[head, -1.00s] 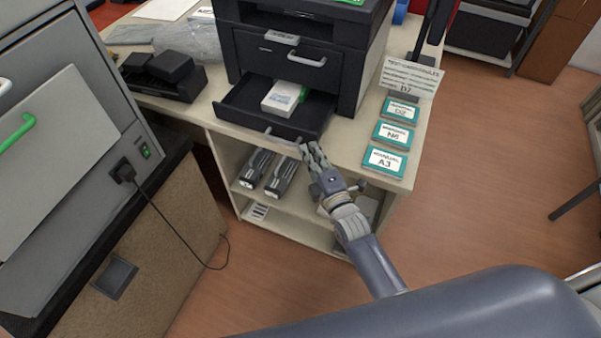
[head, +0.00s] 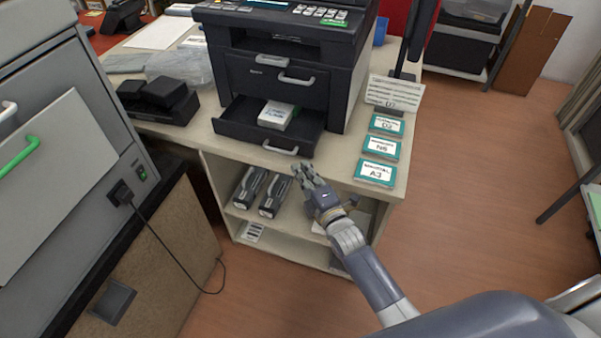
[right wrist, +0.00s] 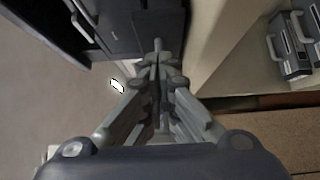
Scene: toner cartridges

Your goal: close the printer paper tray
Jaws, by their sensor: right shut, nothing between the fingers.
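The black printer (head: 285,85) stands on the light desk. Its lower paper tray (head: 245,131) is pulled out toward me, with a light handle (head: 280,148) on its front. A white and green pack (head: 276,114) lies inside the tray. My right gripper (head: 300,170) is shut and empty, just in front of and below the tray front, near the right end of the handle; a small gap seems to separate them. In the right wrist view the gripper's fingers (right wrist: 157,55) are together. My left gripper is not in view.
Teal labelled boxes (head: 380,148) and a sign (head: 395,93) are on the desk to the right. Toner cartridges (head: 274,194) lie on the shelf below. A grey cabinet (head: 60,140) with a cable stands at the left.

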